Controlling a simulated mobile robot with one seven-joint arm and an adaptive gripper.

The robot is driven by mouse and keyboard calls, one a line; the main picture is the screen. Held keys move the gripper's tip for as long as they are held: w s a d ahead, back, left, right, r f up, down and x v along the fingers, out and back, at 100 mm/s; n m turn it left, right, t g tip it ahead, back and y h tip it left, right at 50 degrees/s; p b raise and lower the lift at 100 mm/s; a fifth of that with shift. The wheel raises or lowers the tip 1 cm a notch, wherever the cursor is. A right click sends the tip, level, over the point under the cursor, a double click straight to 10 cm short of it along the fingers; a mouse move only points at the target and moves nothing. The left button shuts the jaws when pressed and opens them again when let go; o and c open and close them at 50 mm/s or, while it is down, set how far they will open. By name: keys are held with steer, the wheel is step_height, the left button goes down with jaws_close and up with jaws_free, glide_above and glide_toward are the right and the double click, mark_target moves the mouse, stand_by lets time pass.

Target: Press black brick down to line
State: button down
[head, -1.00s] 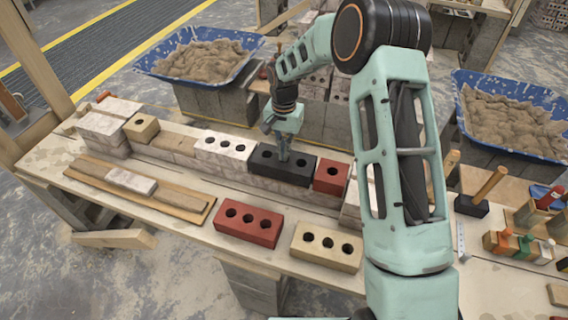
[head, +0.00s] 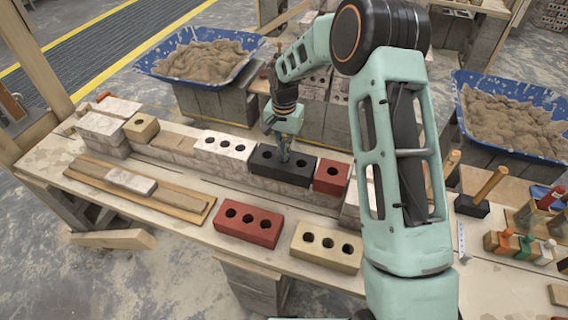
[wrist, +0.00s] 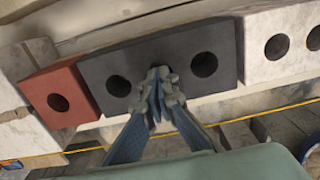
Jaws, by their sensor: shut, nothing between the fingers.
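The black brick (head: 264,160) lies in the top course of the low wall, between a white brick and a small red brick. It also shows in the wrist view (wrist: 168,55), with a hole visible on each side of my gripper. My gripper (head: 284,156) is shut and empty, pointing down at the middle of the black brick. In the wrist view its fingertips (wrist: 156,82) are together over the brick's middle and hide that part. They appear to touch its top, but I cannot tell for certain. A taut yellow line (wrist: 235,118) runs alongside the wall.
The white brick (head: 225,147) and small red brick (head: 331,177) flank the black one. A red brick (head: 248,225) and a tan brick (head: 326,246) lie on the bench in front. Blue mortar tubs (head: 197,58) stand behind.

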steer(key=shift+r+p, duration=1.4)
steer(key=shift+r, duration=1)
